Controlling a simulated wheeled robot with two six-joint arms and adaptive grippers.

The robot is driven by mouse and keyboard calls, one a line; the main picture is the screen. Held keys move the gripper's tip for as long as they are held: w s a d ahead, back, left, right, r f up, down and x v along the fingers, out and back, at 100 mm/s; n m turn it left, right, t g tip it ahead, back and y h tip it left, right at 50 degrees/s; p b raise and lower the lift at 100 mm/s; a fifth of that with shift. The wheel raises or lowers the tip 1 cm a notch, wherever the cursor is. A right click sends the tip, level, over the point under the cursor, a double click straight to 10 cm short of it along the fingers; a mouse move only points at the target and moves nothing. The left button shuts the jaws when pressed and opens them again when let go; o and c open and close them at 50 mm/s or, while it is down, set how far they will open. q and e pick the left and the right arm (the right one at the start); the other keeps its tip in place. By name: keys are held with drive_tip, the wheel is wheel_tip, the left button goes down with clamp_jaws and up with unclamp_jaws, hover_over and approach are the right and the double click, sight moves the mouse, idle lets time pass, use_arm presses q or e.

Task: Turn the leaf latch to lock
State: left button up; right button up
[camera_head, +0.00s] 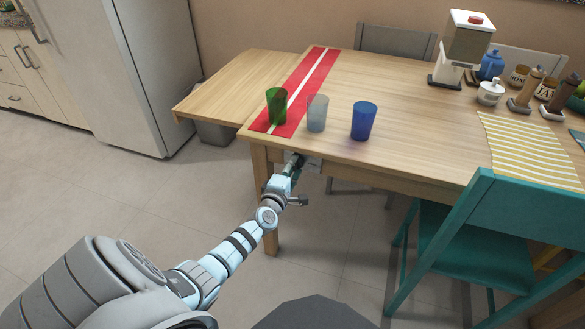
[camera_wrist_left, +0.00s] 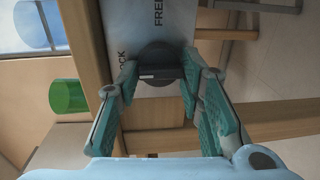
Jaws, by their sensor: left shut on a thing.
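The leaf latch is a round black knob (camera_wrist_left: 158,62) with a pale bar across it. In the head view my left gripper (camera_head: 296,165) reaches under the front table edge, below the cups, and hides most of the latch. The raised leaf (camera_head: 225,85) extends at the table's left end. My right gripper is not in view.
A green cup (camera_head: 277,106), a clear cup (camera_head: 317,113) and a blue cup (camera_head: 363,121) stand near the table's front left edge. A table leg (camera_head: 264,200) is beside my left arm. A teal chair (camera_head: 480,240) stands at the right. The floor at left is clear.

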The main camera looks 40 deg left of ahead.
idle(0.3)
use_arm(q)
drive_tip(key=o, duration=1.1)
drive_tip(key=shift+o, duration=0.2)
drive_tip(key=v, duration=1.2)
drive_tip(key=shift+d, duration=0.1)
